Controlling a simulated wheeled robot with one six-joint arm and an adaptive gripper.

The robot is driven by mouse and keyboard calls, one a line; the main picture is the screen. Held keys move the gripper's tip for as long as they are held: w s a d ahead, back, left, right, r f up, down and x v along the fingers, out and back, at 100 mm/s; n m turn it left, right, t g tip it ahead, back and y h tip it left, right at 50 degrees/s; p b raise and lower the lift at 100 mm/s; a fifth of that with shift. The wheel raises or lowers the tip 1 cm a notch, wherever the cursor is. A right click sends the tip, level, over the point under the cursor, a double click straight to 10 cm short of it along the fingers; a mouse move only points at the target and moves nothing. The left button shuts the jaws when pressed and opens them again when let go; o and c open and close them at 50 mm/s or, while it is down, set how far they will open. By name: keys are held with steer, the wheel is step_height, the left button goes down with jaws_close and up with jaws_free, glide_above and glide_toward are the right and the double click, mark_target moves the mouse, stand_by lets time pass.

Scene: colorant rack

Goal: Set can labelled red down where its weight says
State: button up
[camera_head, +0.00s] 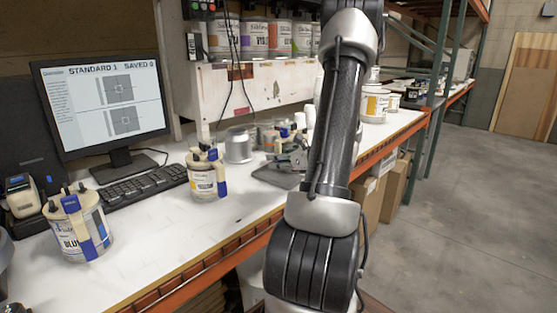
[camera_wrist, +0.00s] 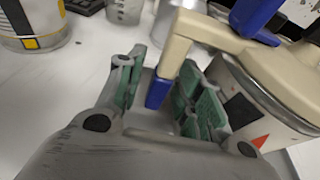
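In the wrist view, a can (camera_wrist: 262,115) with a dark label patch and a red mark stands at the right, cut off by the frame. A beige clamp-like handle (camera_wrist: 225,38) with blue ends lies over its top. One beige leg of it hangs between the green-padded fingers of my gripper (camera_wrist: 163,65). The fingers are apart, with gaps beside the leg; firm contact does not show. In the head view, my gripper (camera_head: 292,155) is partly hidden behind my arm, over the bench. The red-marked can cannot be made out there. No weight reading is legible.
A yellow-labelled can (camera_head: 205,183) stands mid-bench, and a blue-labelled can (camera_head: 78,235) at the front left. A monitor (camera_head: 103,100) and keyboard (camera_head: 145,183) are behind. A dark flat plate (camera_head: 278,178) lies beside my gripper. Bare bench (camera_head: 150,240) shows at the front.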

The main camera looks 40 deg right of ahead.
steer(key=shift+r, duration=0.1)
steer(key=shift+s+d+r, duration=0.1)
steer(key=shift+s+r, duration=0.05)
steer(key=shift+s, duration=0.1)
steer(key=v, duration=1.1)
steer(key=s+a+r+n+g+y, duration=0.2)
steer(key=a+n+g, duration=0.3)
steer(key=a+n, duration=0.55)
steer(key=s+a+r+n+g+y, duration=0.15)
steer(key=a+n+g, duration=0.4)
steer(key=a, duration=0.75)
steer(key=s+a+r+n+h, duration=0.2)
steer(key=s+r+n+h, duration=0.3)
steer(key=n, duration=1.3)
steer(key=shift+s+a+r+h, duration=0.4)
steer(key=shift+s+h, duration=0.15)
steer(key=shift+s, duration=0.4)
steer(key=shift+t, duration=0.25)
